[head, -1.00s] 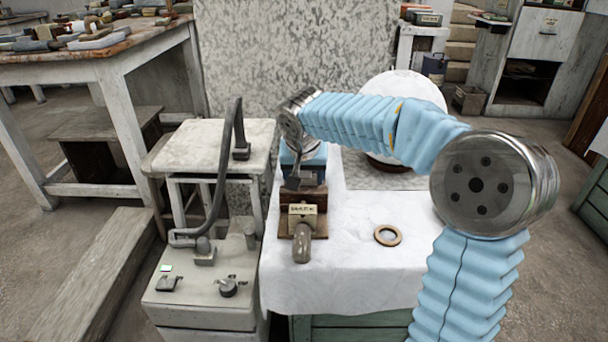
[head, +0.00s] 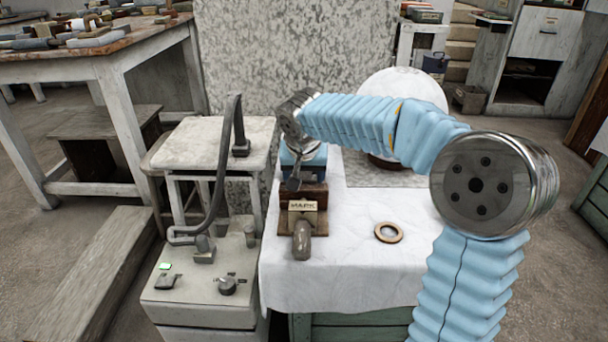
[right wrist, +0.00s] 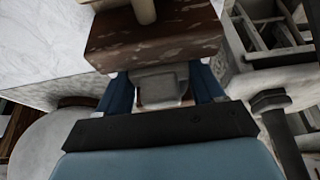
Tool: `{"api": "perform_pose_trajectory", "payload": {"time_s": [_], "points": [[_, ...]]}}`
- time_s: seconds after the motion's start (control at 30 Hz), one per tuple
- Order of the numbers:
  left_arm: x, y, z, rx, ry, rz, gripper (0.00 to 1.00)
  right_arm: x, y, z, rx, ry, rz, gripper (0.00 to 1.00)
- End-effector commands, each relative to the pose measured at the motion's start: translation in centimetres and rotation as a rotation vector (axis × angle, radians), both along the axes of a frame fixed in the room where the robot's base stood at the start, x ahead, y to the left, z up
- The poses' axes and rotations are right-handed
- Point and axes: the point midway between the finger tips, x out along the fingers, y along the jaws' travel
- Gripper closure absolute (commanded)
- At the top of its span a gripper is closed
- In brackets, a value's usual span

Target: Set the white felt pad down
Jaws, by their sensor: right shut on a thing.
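In the right wrist view, the white felt pad (right wrist: 160,88), pale and greyish, is between the two blue fingers of my right gripper (right wrist: 162,90), which is shut on it. A brown wooden block (right wrist: 150,38) lies just past the fingertips; I cannot tell whether the pad touches anything. In the head view, my right gripper (head: 294,180) hangs below its metal wrist, right behind the brown block with a label plate (head: 303,206) and a rounded handle. I cannot make out the pad clearly there. My left gripper is not in view.
A pale machine with a curved dark arm (head: 222,170) stands close on the left. The cloth around the ring is clear.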

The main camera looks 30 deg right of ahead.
Motion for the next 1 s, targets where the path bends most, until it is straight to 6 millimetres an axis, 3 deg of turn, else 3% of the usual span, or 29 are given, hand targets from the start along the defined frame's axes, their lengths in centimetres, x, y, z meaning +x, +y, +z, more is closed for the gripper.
{"api": "perform_pose_trajectory", "payload": {"time_s": [0.1, 0.13, 0.33, 1.0], "points": [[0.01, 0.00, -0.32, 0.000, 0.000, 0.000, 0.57, 0.01, 0.01, -0.35, 0.000, 0.000, 0.000, 0.62], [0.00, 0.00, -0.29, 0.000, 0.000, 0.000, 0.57, 0.01, 0.01, -0.32, 0.000, 0.000, 0.000, 0.31], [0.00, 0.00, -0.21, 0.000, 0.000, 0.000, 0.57, 0.01, 0.01, -0.25, 0.000, 0.000, 0.000, 0.03], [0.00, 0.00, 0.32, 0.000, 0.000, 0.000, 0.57, 0.01, 0.01, 0.43, 0.000, 0.000, 0.000, 0.03]]}}
